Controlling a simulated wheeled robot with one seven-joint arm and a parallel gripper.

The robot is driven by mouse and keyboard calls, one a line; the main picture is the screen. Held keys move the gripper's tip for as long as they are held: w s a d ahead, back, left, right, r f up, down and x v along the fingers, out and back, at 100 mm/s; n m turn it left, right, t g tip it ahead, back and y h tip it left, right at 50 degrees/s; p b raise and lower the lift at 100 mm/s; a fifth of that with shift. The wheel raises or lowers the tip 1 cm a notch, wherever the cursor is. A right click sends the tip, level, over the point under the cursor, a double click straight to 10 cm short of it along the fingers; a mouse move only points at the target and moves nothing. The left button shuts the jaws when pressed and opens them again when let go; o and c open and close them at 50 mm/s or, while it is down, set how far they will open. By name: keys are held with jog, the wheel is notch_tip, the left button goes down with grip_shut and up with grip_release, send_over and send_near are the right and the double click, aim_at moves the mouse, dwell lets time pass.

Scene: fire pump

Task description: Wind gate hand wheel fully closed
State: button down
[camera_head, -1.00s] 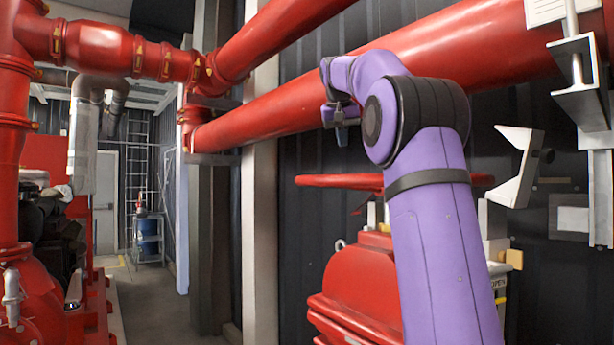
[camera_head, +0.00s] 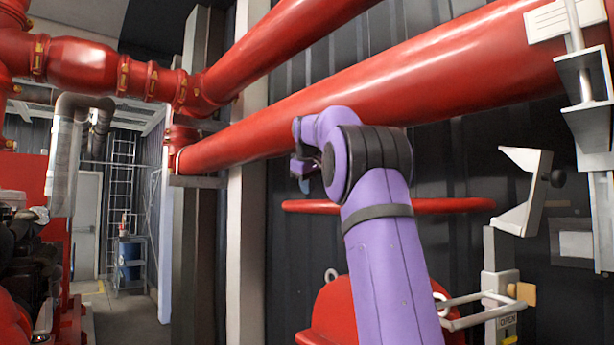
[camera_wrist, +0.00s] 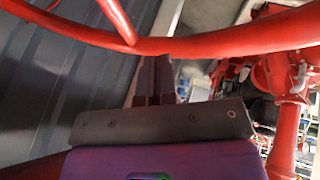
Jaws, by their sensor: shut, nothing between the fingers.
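The red hand wheel (camera_head: 450,205) lies flat, seen nearly edge-on, above the red valve body (camera_head: 332,312), and my purple arm hides its middle. My gripper (camera_head: 304,182) is at the wheel's left end, slightly above the rim in the head view. In the wrist view, the wheel's rim (camera_wrist: 215,43) crosses the upper part of the picture, with a red spoke meeting it. My gripper's dark fingers (camera_wrist: 155,75) are together and empty. The rim passes across their tips; I cannot tell whether they touch it.
A large red pipe (camera_head: 400,75) runs just above my arm. A walkway (camera_head: 130,315) is free at the left.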

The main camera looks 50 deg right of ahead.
jog(key=w+d+f, duration=0.1)
jog(key=d+f, duration=0.2)
jog(key=d, duration=0.2)
jog(key=shift+w+f, duration=0.25)
jog(key=shift+f, duration=0.15)
jog(key=shift+s+d, duration=0.1)
